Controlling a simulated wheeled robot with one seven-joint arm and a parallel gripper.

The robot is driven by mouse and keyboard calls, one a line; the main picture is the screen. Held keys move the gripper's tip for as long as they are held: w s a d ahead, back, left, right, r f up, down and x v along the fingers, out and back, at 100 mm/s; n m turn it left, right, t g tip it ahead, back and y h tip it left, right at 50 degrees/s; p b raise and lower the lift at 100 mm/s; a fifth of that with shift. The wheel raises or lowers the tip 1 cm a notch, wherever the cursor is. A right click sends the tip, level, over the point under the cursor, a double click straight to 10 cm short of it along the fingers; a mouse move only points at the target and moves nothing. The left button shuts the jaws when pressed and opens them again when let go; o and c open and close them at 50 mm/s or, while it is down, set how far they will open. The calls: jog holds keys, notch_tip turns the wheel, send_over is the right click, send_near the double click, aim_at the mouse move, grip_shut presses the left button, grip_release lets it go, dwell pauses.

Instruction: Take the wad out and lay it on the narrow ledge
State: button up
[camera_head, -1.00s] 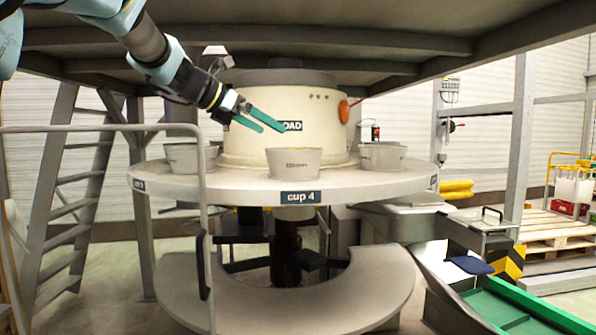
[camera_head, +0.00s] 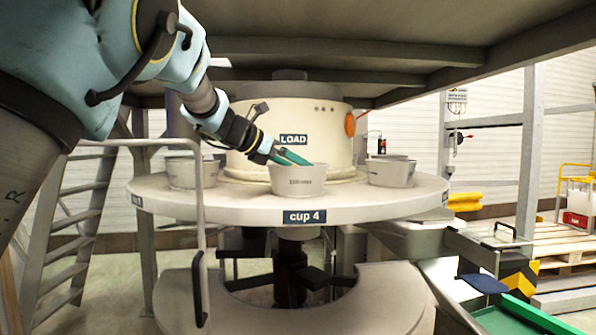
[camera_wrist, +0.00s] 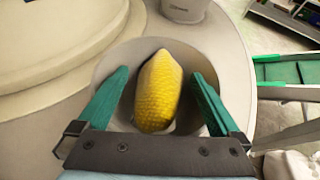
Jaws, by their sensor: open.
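The wad (camera_wrist: 160,92) is a yellow, net-textured lump lying in a grey cup; it shows in the wrist view, between my two green fingers. The cup (camera_head: 298,182) stands at the front of the round table, above the "cup 4" label, in the head view. Its rim also shows in the wrist view (camera_wrist: 112,62). My gripper (camera_head: 292,158) is open, with its fingers at the cup's mouth, one on each side of the wad. I cannot tell whether the fingers touch the wad or cup. The wad is hidden by the cup wall in the head view. I cannot tell which surface is the narrow ledge.
The round table (camera_head: 230,207) carries other grey cups at left (camera_head: 187,172) and right (camera_head: 390,171). A cream drum marked LOAD (camera_head: 335,140) stands behind the cup. A metal handrail (camera_head: 198,240) rises at the front left. A green chute (camera_head: 505,318) lies at lower right.

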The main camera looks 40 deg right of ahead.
jog(key=shift+c, duration=0.2)
jog(key=c, duration=1.1)
jog(key=shift+r, duration=0.1)
notch_tip(320, 180, up, 18)
jog(key=shift+f, duration=0.1)
jog(key=shift+c, duration=0.2)
